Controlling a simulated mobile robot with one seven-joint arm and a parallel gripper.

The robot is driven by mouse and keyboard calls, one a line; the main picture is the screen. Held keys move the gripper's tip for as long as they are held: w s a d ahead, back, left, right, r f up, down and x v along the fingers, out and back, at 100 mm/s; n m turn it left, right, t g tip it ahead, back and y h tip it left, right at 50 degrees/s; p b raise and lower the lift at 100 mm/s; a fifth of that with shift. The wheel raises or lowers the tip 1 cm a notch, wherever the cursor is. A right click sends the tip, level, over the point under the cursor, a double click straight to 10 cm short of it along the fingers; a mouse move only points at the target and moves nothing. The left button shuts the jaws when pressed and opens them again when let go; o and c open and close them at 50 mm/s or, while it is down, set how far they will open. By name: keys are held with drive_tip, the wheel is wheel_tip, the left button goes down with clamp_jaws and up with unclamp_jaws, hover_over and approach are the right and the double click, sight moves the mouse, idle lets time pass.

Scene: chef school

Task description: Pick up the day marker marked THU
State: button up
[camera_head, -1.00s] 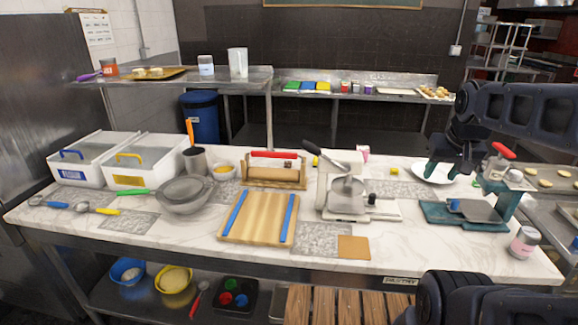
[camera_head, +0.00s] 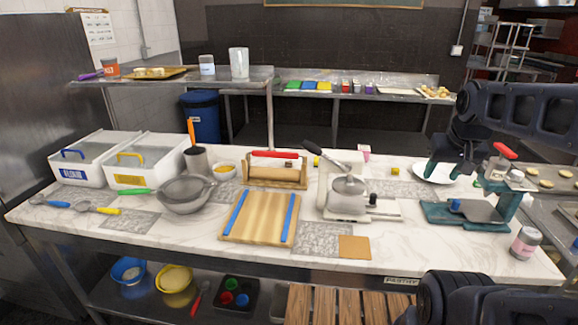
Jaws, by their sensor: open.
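No label reading THU can be made out on any object, so I cannot tell which one is the THU day marker. Several small coloured pieces stand on the marble counter: a yellow one (camera_head: 395,171), a pink one (camera_head: 364,150) and another yellow one (camera_head: 317,161). My gripper (camera_head: 441,173) is open at the right, above or just in front of the white plate (camera_head: 426,178). Nothing shows between its fingers. It is to the right of the yellow piece and apart from it.
A white press machine (camera_head: 345,195) stands mid-counter, with a wooden board (camera_head: 258,215) to its left. A teal press (camera_head: 465,213) and a jar (camera_head: 525,243) are at the right. Bins (camera_head: 135,178) and a metal bowl (camera_head: 185,198) fill the left. The front right marble is mostly clear.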

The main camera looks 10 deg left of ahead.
drive_tip(key=w+a+r+m+g, duration=0.1)
drive_tip(key=w+a+r+m, duration=0.15)
drive_tip(key=w, duration=0.65)
drive_tip(key=w+a+r+m+y, duration=0.15)
drive_tip(key=w+a, duration=0.25)
drive_tip(key=w, duration=0.4)
drive_tip(key=w+a+r+m+g+h, duration=0.1)
drive_tip(key=w+a+r+m, duration=0.25)
drive_tip(key=w, duration=0.55)
drive_tip(key=m+g, duration=0.3)
drive_tip(key=m, duration=0.8)
hover_over(289, 161)
wheel_tip(289, 161, down, 26)
wheel_tip(289, 161, down, 11)
drive_tip(key=shift+s+r, duration=0.15)
drive_tip(key=shift+r, duration=0.05)
drive_tip(key=c, duration=1.1)
